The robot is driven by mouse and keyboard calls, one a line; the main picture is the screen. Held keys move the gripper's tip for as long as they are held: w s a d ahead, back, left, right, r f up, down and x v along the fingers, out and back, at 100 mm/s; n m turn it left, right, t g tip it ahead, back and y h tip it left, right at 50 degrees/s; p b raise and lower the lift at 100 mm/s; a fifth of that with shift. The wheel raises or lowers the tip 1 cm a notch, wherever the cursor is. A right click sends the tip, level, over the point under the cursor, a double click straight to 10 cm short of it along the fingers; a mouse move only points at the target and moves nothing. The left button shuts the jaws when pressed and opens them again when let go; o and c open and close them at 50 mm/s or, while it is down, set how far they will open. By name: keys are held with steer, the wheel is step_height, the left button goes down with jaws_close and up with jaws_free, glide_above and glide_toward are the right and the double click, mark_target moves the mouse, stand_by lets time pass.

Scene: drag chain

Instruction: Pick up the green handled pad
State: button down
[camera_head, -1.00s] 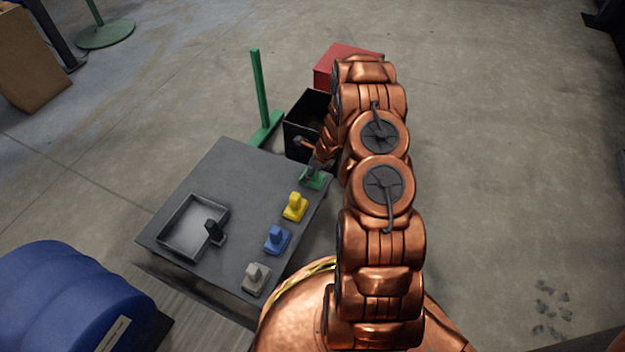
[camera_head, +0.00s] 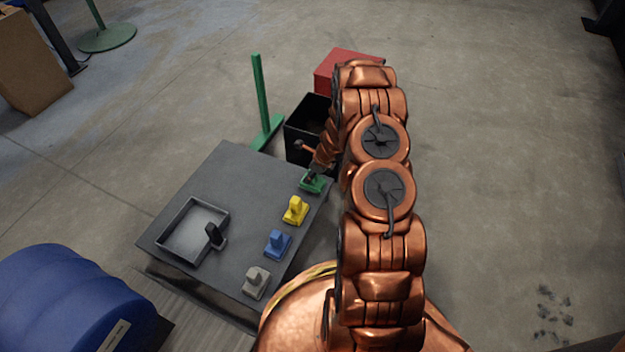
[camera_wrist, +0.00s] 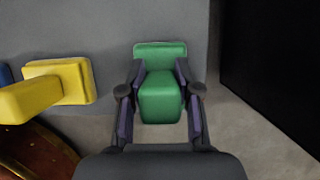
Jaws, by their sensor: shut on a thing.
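The green handled pad (camera_head: 312,184) is at the right edge of the grey table, at the far end of a row of pads. In the wrist view the green pad (camera_wrist: 160,98) has its block handle between the two fingers of my gripper (camera_wrist: 160,108). The fingers are shut on the handle from both sides. In the head view my gripper (camera_head: 312,175) is at the pad and partly covers it. I cannot tell whether the pad touches the table.
The table (camera_head: 235,165) also holds a yellow pad (camera_head: 295,211), a blue pad (camera_head: 277,243), a grey pad (camera_head: 256,282) and a metal tray (camera_head: 180,243) with a black pad (camera_head: 215,236) at its edge. A black bin (camera_head: 300,128), green post (camera_head: 261,95) and red box (camera_head: 335,64) stand beyond.

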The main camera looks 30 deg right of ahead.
step_height(320, 180, up, 4)
steer(key=p, duration=0.2)
steer(key=shift+r+p, duration=0.25)
steer(key=shift+p, duration=0.15)
steer(key=s+a+p, duration=0.1)
steer(key=s, duration=1.5)
steer(key=shift+a+r, duration=0.15)
steer(key=shift+r, duration=0.1)
steer(key=c, duration=1.3)
jaws_free()
steer(key=c, duration=0.5)
steer(key=shift+w, duration=0.1)
